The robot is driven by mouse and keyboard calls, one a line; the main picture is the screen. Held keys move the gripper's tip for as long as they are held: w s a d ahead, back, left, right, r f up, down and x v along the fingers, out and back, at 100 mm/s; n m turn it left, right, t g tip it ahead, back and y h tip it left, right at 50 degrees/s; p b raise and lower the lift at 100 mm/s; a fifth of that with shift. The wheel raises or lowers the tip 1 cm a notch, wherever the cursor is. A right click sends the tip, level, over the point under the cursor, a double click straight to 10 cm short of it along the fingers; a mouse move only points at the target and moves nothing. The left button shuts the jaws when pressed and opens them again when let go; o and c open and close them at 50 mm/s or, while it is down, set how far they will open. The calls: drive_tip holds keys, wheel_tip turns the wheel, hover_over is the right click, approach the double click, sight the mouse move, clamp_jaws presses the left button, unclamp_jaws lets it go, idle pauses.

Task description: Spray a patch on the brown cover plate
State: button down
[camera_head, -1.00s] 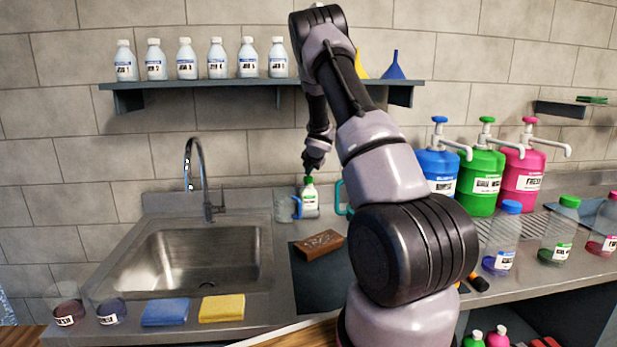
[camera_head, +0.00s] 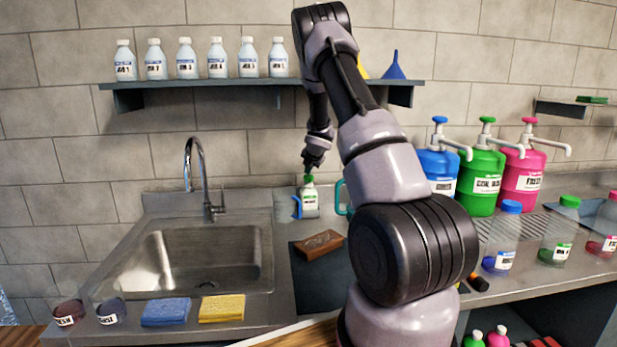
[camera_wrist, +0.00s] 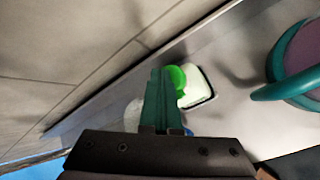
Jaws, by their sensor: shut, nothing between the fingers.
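The brown block (camera_head: 318,244), which looks like the brown cover plate, lies on the dark mat right of the sink in the head view. A small white bottle with a green top (camera_head: 310,198) stands upright on the counter behind it. My gripper (camera_head: 309,171) points down at the green top, shut and empty. In the wrist view its closed fingers (camera_wrist: 160,85) lie beside the green cap (camera_wrist: 176,78) of the white bottle (camera_wrist: 197,87). I cannot tell whether they touch it. The block is not clearly visible there.
A blue-handled clear cup (camera_head: 297,208) stands left of the bottle, and a teal-handled one (camera_head: 343,198) right of it. The sink (camera_head: 205,262) and tap (camera_head: 207,180) are to the left. Pump jugs (camera_head: 481,182) stand at the right. A bottle shelf (camera_head: 190,100) hangs above.

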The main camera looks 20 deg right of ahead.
sight(309, 177)
wheel_tip(309, 177, up, 4)
drive_tip(key=shift+d+r, duration=0.1)
drive_tip(key=shift+r, duration=0.85)
idle(2.0)
